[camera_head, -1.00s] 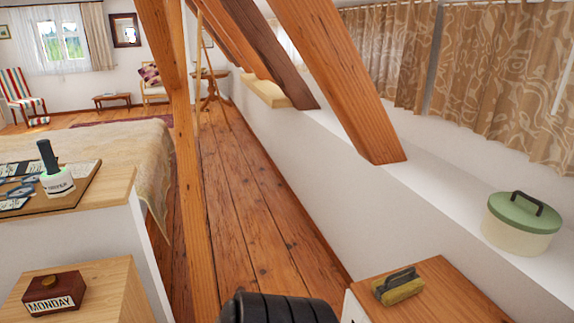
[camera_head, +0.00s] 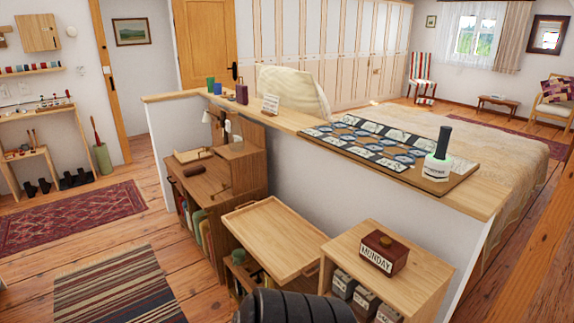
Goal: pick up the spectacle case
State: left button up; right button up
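A small dark brown oblong object (camera_head: 194,171) lies near the front left of the wooden desk (camera_head: 212,190). It may be the spectacle case, but it is too small to tell. A flat, light-edged item (camera_head: 193,155) lies just behind it. Neither of my grippers is in view. A black ribbed part of my own body shows at the bottom middle, and nothing is seen held.
A tilted wooden tray (camera_head: 275,236) and a cabinet (camera_head: 345,252) with a MONDAY block (camera_head: 383,252) stand in front. Floor with rugs (camera_head: 75,218) is open left.

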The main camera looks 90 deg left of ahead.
aim_at(199, 169)
jog(key=u, duration=3.45)
